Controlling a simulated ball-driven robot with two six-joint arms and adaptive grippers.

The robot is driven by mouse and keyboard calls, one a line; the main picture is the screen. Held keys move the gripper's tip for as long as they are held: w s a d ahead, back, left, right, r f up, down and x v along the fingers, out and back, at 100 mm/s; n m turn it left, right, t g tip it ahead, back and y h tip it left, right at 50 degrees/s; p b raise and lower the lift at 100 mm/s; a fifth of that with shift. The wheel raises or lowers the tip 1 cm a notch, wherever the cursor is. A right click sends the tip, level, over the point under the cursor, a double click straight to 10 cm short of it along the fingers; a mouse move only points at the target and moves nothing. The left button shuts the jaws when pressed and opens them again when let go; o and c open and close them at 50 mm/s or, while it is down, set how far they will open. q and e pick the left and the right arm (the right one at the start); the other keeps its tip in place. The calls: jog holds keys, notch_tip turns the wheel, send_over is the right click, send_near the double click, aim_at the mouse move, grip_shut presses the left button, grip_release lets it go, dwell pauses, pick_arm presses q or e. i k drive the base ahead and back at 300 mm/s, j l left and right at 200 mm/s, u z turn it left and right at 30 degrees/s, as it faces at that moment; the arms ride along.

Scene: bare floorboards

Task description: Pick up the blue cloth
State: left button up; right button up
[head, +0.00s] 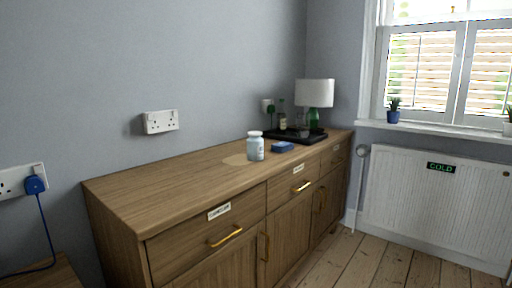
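A small blue folded item (281,147), which looks like the blue cloth, lies flat on top of the wooden sideboard (160,185). It sits just right of a pale blue-white jar (255,146) and in front of a dark tray (300,135). It is too small in the picture to make out its weave or folds. Neither of my grippers is in the head view.
The tray holds bottles and a white-shaded lamp (314,93). The sideboard's left half is clear. A radiator (430,205) stands under the window at right. A blue plug (35,185) with a cable is at far left. Floorboards (365,262) are bare.

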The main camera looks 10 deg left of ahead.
aim_at(283, 146)
jog(key=u, duration=0.55)
jog(key=i+l+u, duration=0.85)
jog(key=l, duration=0.2)
jog(key=k, duration=0.1)
